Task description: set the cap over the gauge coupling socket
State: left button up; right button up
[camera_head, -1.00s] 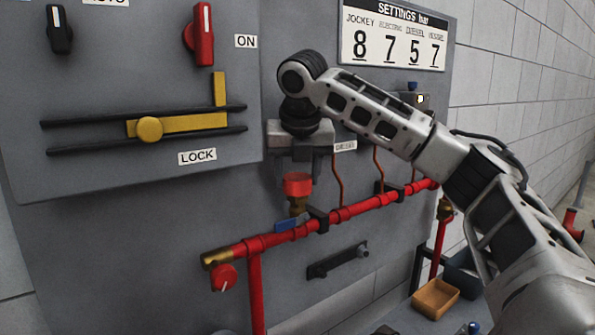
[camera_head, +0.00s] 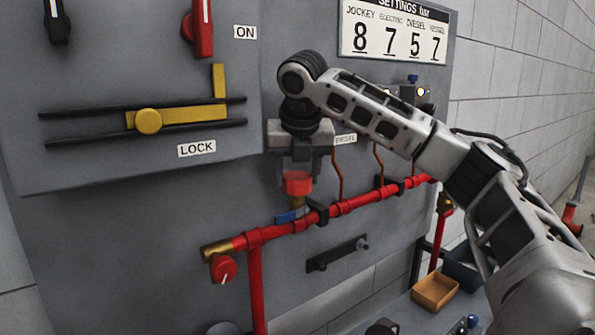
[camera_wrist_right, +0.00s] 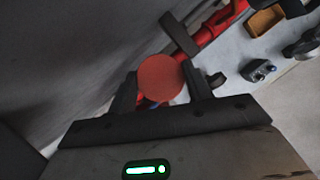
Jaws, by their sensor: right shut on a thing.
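The red cap (camera_head: 298,184) is held upright below my right gripper (camera_head: 298,165). It also shows as a round red disc in the right wrist view (camera_wrist_right: 160,77), between the two dark fingers of the same gripper (camera_wrist_right: 161,88). The gripper is shut on the cap. The brass gauge coupling socket (camera_head: 297,204) stands on the red pipe directly under the cap in the head view. Cap and socket look in line there, but I cannot tell whether they touch. In the wrist view the cap hides the socket. My left gripper is not in view.
A blue valve handle (camera_head: 288,217) sits just below the socket. The red pipe (camera_head: 345,207) runs along the grey panel, with thin copper tubes (camera_head: 337,172) rising behind my arm. A red knob (camera_head: 223,269) is at lower left. An orange tray (camera_head: 436,292) stands at lower right.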

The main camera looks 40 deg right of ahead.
jog(key=o, duration=1.2)
jog(key=shift+c, duration=0.2)
pick_arm(q)
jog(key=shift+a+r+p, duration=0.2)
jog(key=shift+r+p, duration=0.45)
jog(key=shift+p, duration=0.4)
pick_arm(e)
jog(key=v, duration=1.6)
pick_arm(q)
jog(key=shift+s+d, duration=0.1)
pick_arm(e)
jog(key=shift+s, duration=0.1)
